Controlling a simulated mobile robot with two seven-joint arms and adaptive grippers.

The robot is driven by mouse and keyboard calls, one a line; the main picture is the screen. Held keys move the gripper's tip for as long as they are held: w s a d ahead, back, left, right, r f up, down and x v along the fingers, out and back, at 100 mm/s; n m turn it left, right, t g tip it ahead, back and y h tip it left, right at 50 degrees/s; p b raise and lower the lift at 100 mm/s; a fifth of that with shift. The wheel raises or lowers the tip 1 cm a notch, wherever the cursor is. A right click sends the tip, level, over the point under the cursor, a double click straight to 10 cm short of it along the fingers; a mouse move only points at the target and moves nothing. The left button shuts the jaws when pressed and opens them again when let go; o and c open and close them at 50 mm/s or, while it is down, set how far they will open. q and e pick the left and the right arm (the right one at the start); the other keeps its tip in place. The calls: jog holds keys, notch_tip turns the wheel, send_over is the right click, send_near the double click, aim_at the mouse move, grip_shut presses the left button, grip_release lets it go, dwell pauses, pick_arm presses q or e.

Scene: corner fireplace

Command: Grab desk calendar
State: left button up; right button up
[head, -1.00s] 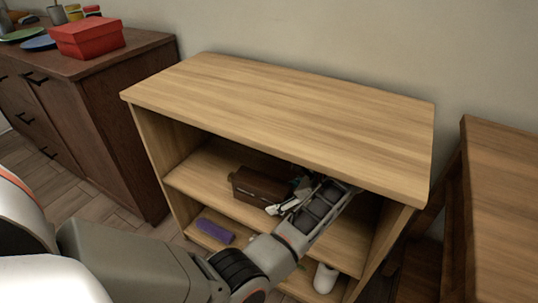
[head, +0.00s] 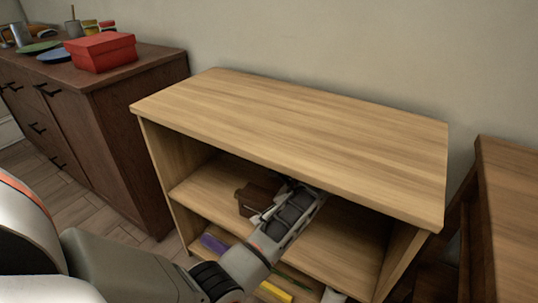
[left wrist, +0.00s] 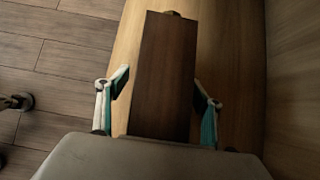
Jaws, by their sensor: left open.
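A dark brown wooden block, seemingly the desk calendar (head: 250,198), lies on the middle shelf of the light wood shelf unit (head: 300,120). My left gripper (head: 268,212) reaches into the shelf opening at the block, and my arm hides its right part. In the left wrist view, the block (left wrist: 165,60) runs lengthwise between the two spread fingers of my left gripper (left wrist: 163,92). The gripper is open, with a gap on both sides of the block. Its palm hides the near end. My right gripper is not in view.
The unit's top board hangs over my left gripper. A purple item (head: 214,244) and a yellow item (head: 275,291) lie on the lower shelf. A dark cabinet with a red box (head: 103,52) stands left. A brown wooden piece of furniture (head: 510,200) stands right.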

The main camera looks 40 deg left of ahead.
pick_arm(q)
jog(key=shift+s+a+f, duration=0.2)
jog(key=shift+a, duration=0.4)
jog(key=shift+s+a+f, duration=0.2)
jog(key=shift+a, duration=0.35)
jog(key=shift+a+f+b, duration=0.1)
jog(key=shift+f+b, duration=0.1)
jog(key=shift+b, duration=0.2)
jog(key=shift+w+r, duration=0.1)
jog(key=shift+r, duration=0.05)
jog(key=shift+c, duration=0.3)
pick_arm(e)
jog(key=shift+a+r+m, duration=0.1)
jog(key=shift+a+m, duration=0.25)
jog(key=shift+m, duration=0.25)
pick_arm(q)
jog(key=c, duration=1.3)
jog(key=shift+r, duration=0.1)
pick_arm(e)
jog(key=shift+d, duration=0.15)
